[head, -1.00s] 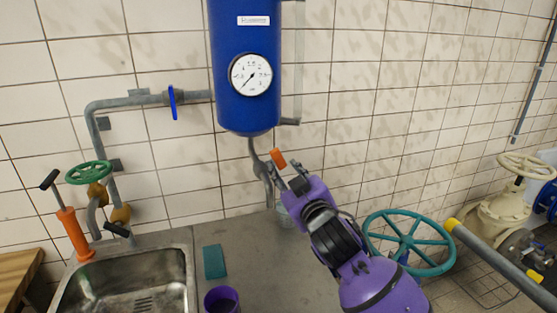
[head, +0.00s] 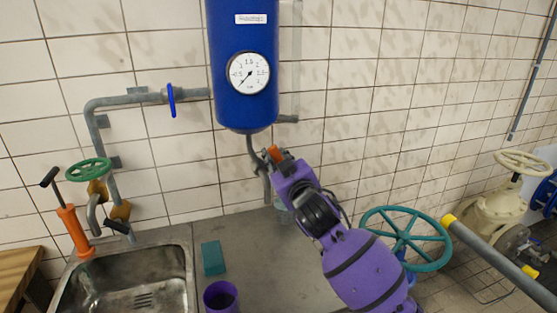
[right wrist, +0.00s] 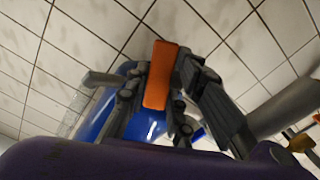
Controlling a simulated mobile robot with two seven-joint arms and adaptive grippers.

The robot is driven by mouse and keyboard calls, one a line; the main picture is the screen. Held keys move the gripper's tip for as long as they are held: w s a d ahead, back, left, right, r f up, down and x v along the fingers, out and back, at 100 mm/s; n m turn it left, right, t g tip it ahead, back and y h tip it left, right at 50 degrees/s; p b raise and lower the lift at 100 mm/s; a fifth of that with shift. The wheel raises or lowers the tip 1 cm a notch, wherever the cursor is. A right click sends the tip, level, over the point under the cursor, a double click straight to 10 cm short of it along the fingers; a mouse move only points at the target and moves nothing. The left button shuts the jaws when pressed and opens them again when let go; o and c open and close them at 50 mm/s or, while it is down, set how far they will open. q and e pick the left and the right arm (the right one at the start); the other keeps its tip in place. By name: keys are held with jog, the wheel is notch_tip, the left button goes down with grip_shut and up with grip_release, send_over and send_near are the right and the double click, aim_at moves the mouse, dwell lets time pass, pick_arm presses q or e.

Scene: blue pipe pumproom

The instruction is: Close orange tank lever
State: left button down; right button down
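The orange lever (head: 275,154) is on the grey pipe under the blue tank (head: 243,75). My right gripper (head: 278,162) is at this lever, and its fingers partly hide it in the head view. In the right wrist view the orange lever (right wrist: 162,76) lies between the two dark fingers of my right gripper (right wrist: 163,78), which come close to its sides. I cannot tell whether they press on it. The blue tank (right wrist: 150,120) shows behind the fingers there. My left gripper is not in view.
A round gauge (head: 248,73) is on the tank. A blue-handled valve (head: 171,100) is on the wall pipe at left. Below are a sink (head: 130,285), a teal sponge (head: 213,258) and a purple cup (head: 221,297). A large teal handwheel (head: 407,238) stands right of my arm.

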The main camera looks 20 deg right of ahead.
jog(key=shift+a+r+m+g+h, duration=0.15)
jog(key=shift+r+m+g+h, duration=0.2)
jog(key=shift+g+h, duration=0.3)
jog(key=shift+m+g+h, duration=0.45)
jog(key=shift+g, duration=0.5)
jog(key=shift+f, duration=0.1)
jog(key=c, duration=1.8)
grip_release()
jog(key=v, duration=1.2)
